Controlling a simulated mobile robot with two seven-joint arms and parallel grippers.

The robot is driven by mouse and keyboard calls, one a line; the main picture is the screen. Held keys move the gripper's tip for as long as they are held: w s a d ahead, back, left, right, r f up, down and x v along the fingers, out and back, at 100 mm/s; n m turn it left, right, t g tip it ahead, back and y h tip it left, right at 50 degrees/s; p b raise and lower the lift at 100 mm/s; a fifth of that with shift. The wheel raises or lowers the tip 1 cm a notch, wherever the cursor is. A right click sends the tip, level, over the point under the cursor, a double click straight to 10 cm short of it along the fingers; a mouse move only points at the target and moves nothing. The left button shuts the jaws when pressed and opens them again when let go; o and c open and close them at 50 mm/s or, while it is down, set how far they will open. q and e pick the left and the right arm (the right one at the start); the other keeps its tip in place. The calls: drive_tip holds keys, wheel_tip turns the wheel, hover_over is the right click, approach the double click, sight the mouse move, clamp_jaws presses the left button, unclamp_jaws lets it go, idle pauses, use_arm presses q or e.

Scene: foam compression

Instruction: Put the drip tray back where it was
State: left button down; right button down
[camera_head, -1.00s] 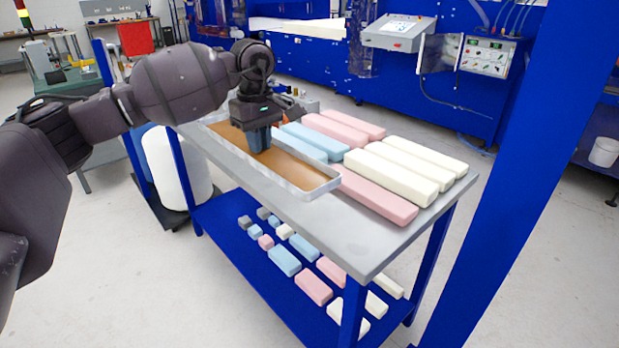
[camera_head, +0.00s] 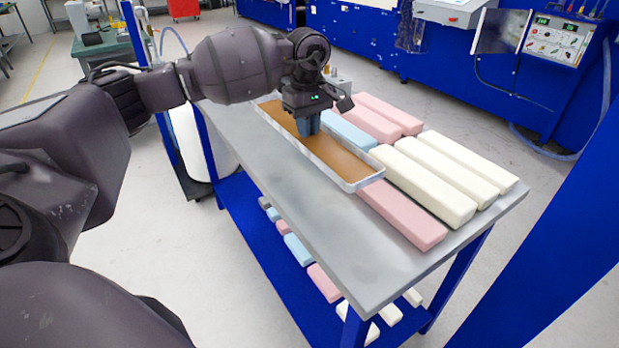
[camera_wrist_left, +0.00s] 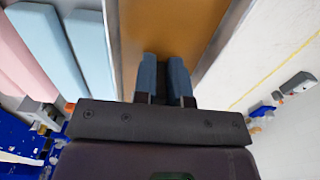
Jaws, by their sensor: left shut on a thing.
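The drip tray (camera_head: 335,160) is long and shallow, with a brown inside and a pale grey rim. It is at the worktable, along the near side of the foam blocks. My left gripper (camera_head: 308,124) points down over the tray's middle, its blue fingers closed on the tray. The exact grip point is hidden. In the left wrist view, the fingers (camera_wrist_left: 166,75) are close together over the tray's brown surface (camera_wrist_left: 180,25), with a dark part between them. I cannot tell whether the tray touches the tabletop. My right gripper is not in view.
Pink, blue and cream foam blocks (camera_head: 430,180) lie close behind and right of the tray. The grey tabletop (camera_head: 330,235) is bare along the near edge. Smaller blocks sit on the blue lower shelf (camera_head: 265,250). A blue post (camera_head: 540,250) stands at right.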

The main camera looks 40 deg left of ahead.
sight(309, 188)
use_arm(q)
wheel_tip(309, 188, down, 15)
drive_tip(key=shift+w+r, duration=0.1)
drive_tip(key=shift+r, duration=0.1)
idle(0.3)
drive_tip(key=shift+f+b, duration=0.15)
drive_tip(key=shift+b, duration=0.15)
drive_tip(key=c, duration=1.2)
unclamp_jaws()
drive_tip(key=shift+o, duration=0.2)
wheel_tip(309, 188, up, 12)
drive_tip(key=shift+r, duration=0.2)
drive_tip(key=shift+f, duration=0.1)
